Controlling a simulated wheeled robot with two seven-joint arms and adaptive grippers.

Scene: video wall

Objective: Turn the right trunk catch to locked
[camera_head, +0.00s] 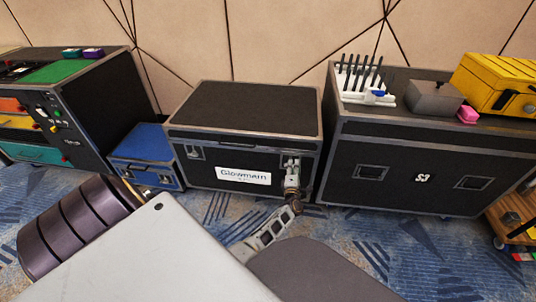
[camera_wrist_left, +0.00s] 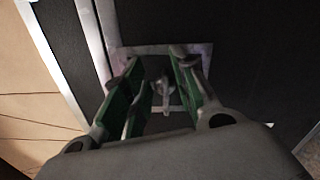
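The black trunk (camera_head: 245,108) with grey metal edges and a white label stands against the wall in the head view, its lid down. Its right catch (camera_head: 291,164) is on the front, right of the label, partly hidden by my left gripper (camera_head: 291,184). In the left wrist view the catch plate (camera_wrist_left: 195,48) and a small metal turn piece (camera_wrist_left: 164,86) show between the green-padded fingers of my left gripper (camera_wrist_left: 158,82). The fingers are apart, with gaps visible beside the turn piece; whether either touches it is unclear. My right gripper is out of view.
The trunk's left catch (camera_head: 194,152) is clear. A small blue case (camera_head: 142,143) stands left of the trunk. A large black case (camera_head: 400,150) stands close on the right, with a yellow case (camera_head: 500,82) on top. Patterned blue carpet (camera_head: 215,207) lies in front.

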